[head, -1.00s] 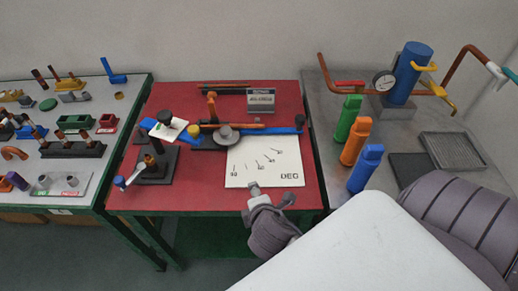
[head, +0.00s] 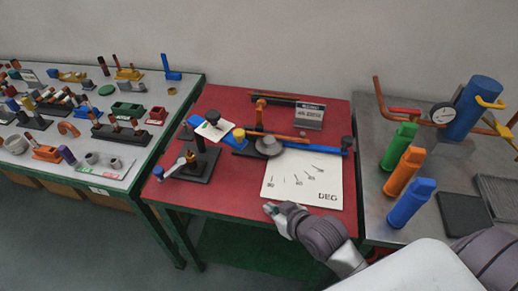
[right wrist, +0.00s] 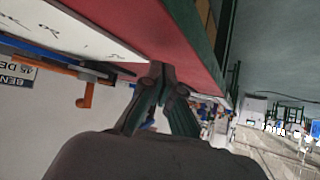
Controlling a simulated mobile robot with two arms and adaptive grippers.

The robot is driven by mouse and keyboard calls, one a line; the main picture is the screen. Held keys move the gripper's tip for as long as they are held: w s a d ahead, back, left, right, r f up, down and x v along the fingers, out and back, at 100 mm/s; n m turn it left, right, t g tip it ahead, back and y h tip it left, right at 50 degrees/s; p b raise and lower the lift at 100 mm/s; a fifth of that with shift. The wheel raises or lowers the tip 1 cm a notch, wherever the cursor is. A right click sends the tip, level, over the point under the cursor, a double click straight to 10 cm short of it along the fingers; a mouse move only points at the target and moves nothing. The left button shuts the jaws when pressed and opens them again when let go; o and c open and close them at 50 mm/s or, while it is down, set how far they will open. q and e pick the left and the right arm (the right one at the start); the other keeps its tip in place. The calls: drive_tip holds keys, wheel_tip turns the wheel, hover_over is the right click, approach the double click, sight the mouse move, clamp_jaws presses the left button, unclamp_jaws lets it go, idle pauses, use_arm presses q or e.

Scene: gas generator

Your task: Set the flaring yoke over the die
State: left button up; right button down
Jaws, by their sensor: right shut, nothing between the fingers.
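A dark die stand (head: 192,166) sits at the left of the red table, with a copper-coloured stub and a blue-tipped handle. Just behind it is a white plate with a dark round knob (head: 213,121); this may be the flaring yoke, but I cannot tell for sure. My right gripper (head: 270,209) is over the front of the red table, to the right of the die stand and apart from it. Its fingers are together and empty in the right wrist view (right wrist: 156,72). My left gripper is not in view.
A bender with a blue bar (head: 322,148) and grey disc lies behind a white angle sheet (head: 302,190). Green, orange (head: 404,171) and blue bottles and a gauge pump (head: 470,108) stand on the right bench. The left bench (head: 150,148) holds many small parts.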

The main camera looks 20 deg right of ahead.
drive_tip(key=w+r+m+t+y, duration=0.1)
drive_tip(key=m, duration=0.1)
drive_tip(key=w+d+r+m+t+b, duration=0.1)
drive_tip(key=w+m, duration=0.1)
drive_tip(key=m, duration=0.1)
drive_tip(key=w+r+m+t+y, duration=0.1)
drive_tip(key=w+m, duration=0.1)
drive_tip(key=m, duration=0.1)
drive_tip(key=shift+d+r+y+b, duration=0.3)
drive_tip(key=shift+d, duration=0.1)
drive_tip(key=w+d+r+m+t, duration=0.35)
drive_tip(key=d+r+m, duration=0.25)
drive_tip(key=m, duration=0.4)
drive_tip(key=x, duration=1)
use_arm(q)
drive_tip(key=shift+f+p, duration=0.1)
drive_tip(key=shift+p, duration=1.05)
use_arm(e)
drive_tip(key=shift+t, duration=0.25)
drive_tip(key=s+a, duration=0.2)
drive_tip(key=a, duration=0.1)
drive_tip(key=shift+s+a, duration=0.2)
drive_tip(key=shift+r, duration=0.1)
